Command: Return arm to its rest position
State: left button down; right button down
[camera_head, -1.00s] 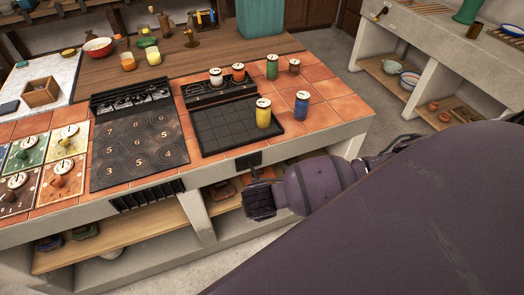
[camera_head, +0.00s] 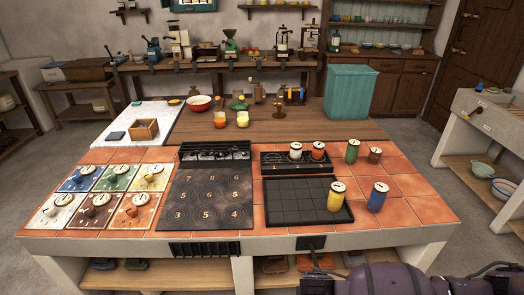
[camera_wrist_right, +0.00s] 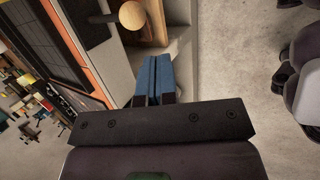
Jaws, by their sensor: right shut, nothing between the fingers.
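My right arm shows at the bottom right of the head view, just in front of the counter (camera_head: 400,232) and below its top. Its gripper (camera_wrist_right: 157,62) shows in the right wrist view, with its blue fingers together and nothing between them. In the wrist view the fingers lie over the grey floor and the counter's lower edge, apart from any loose object. In the head view the fingertips are not clearly visible. My left gripper is in neither view.
On the counter stand a dark grid tray (camera_head: 290,216) with a yellow canister (camera_head: 336,195), a blue canister (camera_head: 377,197), a green canister (camera_head: 352,151) and a numbered hob (camera_head: 210,195). A stone bench (camera_head: 480,125) stands at the right. Open floor (camera_head: 425,135) lies between.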

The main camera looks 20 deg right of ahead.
jog(key=w+a+r+m+t+y, duration=0.4)
jog(key=w+a+r+t+y, duration=0.4)
jog(key=a, duration=0.3)
jog(key=s+d+f+m+h, duration=0.2)
jog(key=s+d+f+m, duration=0.2)
jog(key=s+d, duration=0.3)
jog(key=s+d+f+m+h, duration=0.2)
jog(key=s+d+f+m, duration=0.3)
jog(key=s+d, duration=0.2)
jog(key=shift+s+m+g, duration=0.3)
jog(key=shift+s+g, duration=0.1)
jog(key=shift+s, duration=0.1)
jog(key=shift+d, duration=0.1)
